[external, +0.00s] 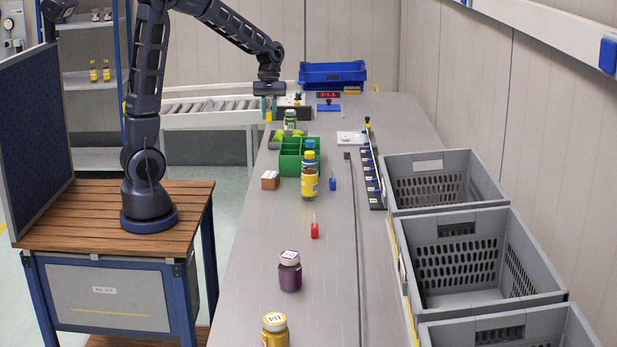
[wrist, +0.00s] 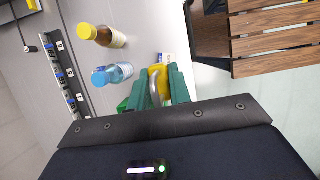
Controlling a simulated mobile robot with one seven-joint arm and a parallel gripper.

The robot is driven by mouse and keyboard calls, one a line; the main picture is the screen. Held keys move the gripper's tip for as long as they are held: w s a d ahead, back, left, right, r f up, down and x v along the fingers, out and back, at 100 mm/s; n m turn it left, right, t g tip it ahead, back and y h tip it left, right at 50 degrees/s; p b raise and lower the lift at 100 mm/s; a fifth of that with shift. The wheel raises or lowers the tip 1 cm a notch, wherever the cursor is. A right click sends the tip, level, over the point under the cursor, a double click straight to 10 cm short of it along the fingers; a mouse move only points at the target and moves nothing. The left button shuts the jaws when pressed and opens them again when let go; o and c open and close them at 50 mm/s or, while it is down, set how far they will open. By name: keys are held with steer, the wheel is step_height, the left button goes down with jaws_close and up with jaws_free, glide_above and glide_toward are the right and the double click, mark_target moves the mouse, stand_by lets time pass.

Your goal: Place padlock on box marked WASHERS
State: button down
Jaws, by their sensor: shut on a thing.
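My gripper (external: 269,112) is at the far end of the bench, over its left edge and above the surface. In the wrist view its green fingers (wrist: 160,82) are shut on a yellow padlock (wrist: 161,71) with a grey shackle, partly hidden between them. I cannot read the word WASHERS anywhere. A small brown box (external: 270,181) with a pale top stands at the bench's left edge, nearer the camera than my gripper; its marking is too small to read. A green divided bin (external: 290,160) stands beyond it.
Bottles stand near the bin, including a yellow one (external: 309,185) and a blue-capped one (wrist: 113,74). Grey crates (external: 455,230) line the right. A blue tote (external: 332,74) sits at the back.

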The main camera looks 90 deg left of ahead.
mark_target(270, 176)
step_height(270, 176, down, 20)
steer(key=shift+r, duration=0.2)
stand_by(0.4)
steer(key=shift+f, duration=0.15)
steer(key=c, duration=1.3)
jaws_free()
steer(key=v, duration=1.2)
